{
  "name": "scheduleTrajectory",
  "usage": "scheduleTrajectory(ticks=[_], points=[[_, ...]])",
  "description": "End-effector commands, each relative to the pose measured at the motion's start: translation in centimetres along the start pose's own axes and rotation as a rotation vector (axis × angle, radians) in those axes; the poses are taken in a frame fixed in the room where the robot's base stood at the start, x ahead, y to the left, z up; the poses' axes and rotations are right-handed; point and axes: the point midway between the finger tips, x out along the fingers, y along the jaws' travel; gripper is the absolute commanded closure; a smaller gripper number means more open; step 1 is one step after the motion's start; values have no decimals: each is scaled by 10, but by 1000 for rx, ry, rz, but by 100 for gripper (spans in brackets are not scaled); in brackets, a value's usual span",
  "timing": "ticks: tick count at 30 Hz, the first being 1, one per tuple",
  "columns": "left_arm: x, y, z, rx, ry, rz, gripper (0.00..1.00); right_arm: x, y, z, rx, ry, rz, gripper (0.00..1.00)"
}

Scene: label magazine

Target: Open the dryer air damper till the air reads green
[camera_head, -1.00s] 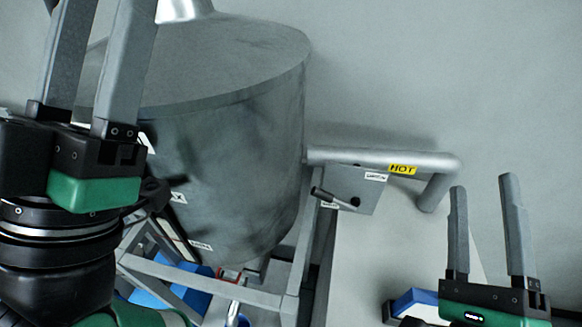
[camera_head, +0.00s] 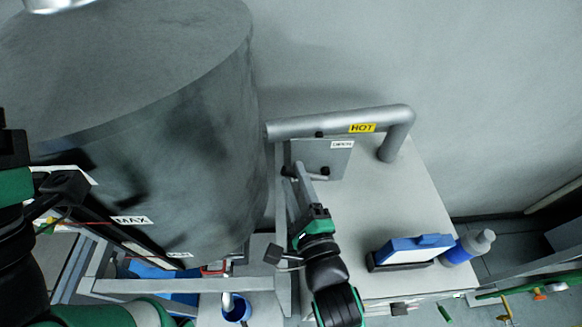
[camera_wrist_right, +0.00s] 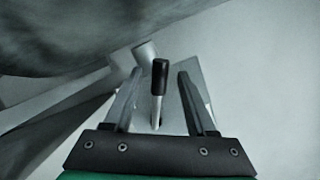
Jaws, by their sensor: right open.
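The damper plate (camera_head: 318,158) is a grey plate with a small label, under the silver pipe beside the drum. Its lever shows in the right wrist view as a pale rod with a black grip (camera_wrist_right: 159,76). My right gripper (camera_head: 298,172) is at the plate's lower left, and partly covers the lever in the head view. In the right wrist view its open fingers (camera_wrist_right: 157,82) stand on either side of the lever, with gaps visible. I see no air reading.
The pipe (camera_head: 300,126) carries a yellow HOT label (camera_head: 362,128). The big grey drum (camera_head: 190,120) stands close on the left. A blue and white box (camera_head: 410,250) and a bottle (camera_head: 468,247) stand at right on the pale cabinet top (camera_head: 385,210).

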Motion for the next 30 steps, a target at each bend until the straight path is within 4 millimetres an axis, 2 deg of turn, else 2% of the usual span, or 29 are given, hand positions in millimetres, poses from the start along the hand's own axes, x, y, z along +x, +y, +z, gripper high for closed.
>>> scheduleTrajectory(ticks=[3,6,14,17,24,30], points=[[3,0,-2,0,0,0,44,16,-1,0,-1,0,0,44],[3,0,-3,0,0,0,44,23,-1,0,-1,0,0,44],[3,0,-3,0,0,0,44,25,0,0,0,-1,-1,44],[3,0,-3,0,0,0,44,25,0,0,0,-1,-1,58],[3,0,-3,0,0,0,44,25,0,0,0,-1,-1,100],[3,0,-3,0,0,0,44,25,0,0,0,-1,-1,100]])
